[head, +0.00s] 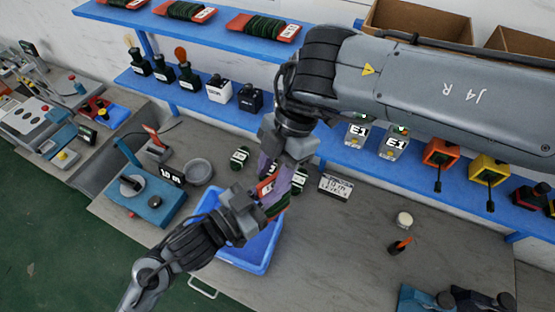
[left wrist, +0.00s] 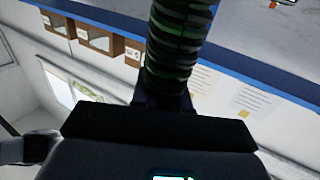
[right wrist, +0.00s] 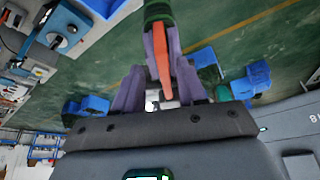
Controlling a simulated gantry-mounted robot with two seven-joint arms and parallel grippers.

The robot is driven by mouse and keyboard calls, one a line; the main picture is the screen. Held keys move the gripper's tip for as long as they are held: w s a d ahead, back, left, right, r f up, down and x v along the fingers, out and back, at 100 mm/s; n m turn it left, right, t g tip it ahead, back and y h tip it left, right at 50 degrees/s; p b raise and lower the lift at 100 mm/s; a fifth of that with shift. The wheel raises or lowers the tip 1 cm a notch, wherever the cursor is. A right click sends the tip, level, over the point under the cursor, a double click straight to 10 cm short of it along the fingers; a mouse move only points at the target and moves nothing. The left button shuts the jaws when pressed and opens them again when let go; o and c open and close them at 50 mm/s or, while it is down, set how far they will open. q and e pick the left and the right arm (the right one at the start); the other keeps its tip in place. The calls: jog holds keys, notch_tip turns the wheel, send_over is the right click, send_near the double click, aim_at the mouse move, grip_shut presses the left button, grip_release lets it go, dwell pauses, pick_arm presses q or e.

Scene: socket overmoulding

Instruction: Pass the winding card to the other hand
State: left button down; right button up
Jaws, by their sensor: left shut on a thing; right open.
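The winding card (head: 266,187), red with dark green cord wound on it, is held up above the blue bin. My left gripper (head: 258,208) is shut on it from below left. Its green cord fills the upper middle of the left wrist view (left wrist: 178,45). My right gripper (head: 277,170) reaches down from above, its purple fingers open. In the right wrist view the card's red-orange end (right wrist: 160,55) lies between those fingers, with green cord beyond it; whether they touch it I cannot tell. The fingers hide part of the card in the head view.
The blue bin (head: 236,262) stands below both grippers. Small green coils (head: 239,157) and a printed sign (head: 336,188) lie on the bench. A blue shelf (head: 205,104) runs behind, holding several devices; more wound cards (head: 262,26) sit on the upper shelf.

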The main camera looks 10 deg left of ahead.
pick_arm(q)
jog(key=shift+d, duration=0.1)
pick_arm(e)
grip_shut()
pick_arm(q)
jog(key=c, duration=1.1)
grip_release()
jog(key=shift+o, duration=0.2)
jog(key=shift+f, duration=0.1)
